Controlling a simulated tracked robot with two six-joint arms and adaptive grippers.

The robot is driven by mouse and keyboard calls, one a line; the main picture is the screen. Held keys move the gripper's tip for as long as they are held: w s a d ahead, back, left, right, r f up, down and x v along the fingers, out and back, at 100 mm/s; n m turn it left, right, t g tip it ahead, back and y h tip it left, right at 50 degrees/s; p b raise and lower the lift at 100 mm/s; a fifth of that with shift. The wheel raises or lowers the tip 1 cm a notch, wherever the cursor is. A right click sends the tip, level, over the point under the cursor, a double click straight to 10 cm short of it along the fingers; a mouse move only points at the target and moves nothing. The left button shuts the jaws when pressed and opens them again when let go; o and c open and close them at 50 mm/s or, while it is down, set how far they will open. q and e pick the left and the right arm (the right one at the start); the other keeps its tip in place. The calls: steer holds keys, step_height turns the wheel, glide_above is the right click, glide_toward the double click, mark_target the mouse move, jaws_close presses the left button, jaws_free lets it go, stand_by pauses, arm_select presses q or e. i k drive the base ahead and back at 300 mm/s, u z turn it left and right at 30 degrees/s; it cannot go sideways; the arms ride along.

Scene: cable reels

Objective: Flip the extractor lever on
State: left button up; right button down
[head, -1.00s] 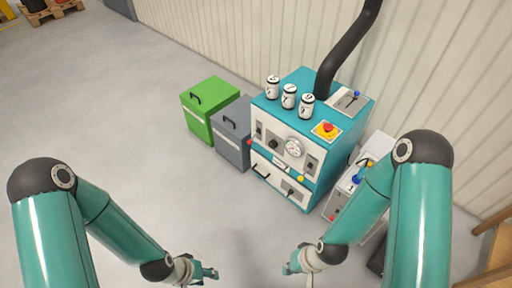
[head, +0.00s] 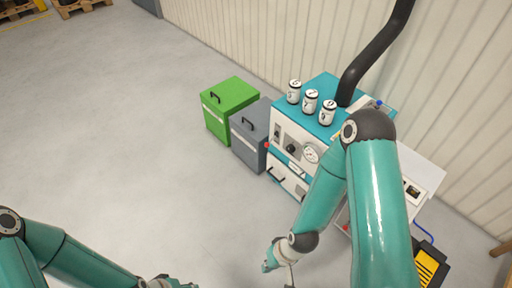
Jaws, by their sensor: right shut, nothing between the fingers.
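The teal machine (head: 322,88) stands against the wall with a black hose (head: 375,50) rising from its top. A small lever with a blue knob (head: 379,103) shows at the right of its top, beside the hose base; I take it for the extractor lever. My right arm hides much of the machine's right side and the lever's lower part. My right gripper (head: 269,265) is shut and empty, low in front of the machine and well apart from the lever. My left gripper (head: 172,283) is cut off by the bottom edge, and its fingers cannot be made out.
Several white canisters (head: 311,101) stand on the machine's top. A grey bin (head: 250,142) and a green bin (head: 229,106) stand to its left. A yellow and black item (head: 430,267) is at the lower right. The floor (head: 130,130) at left is clear.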

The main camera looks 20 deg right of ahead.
mark_target(267, 144)
steer(key=u, duration=0.1)
steer(key=i, duration=1)
steer(key=z, duration=0.05)
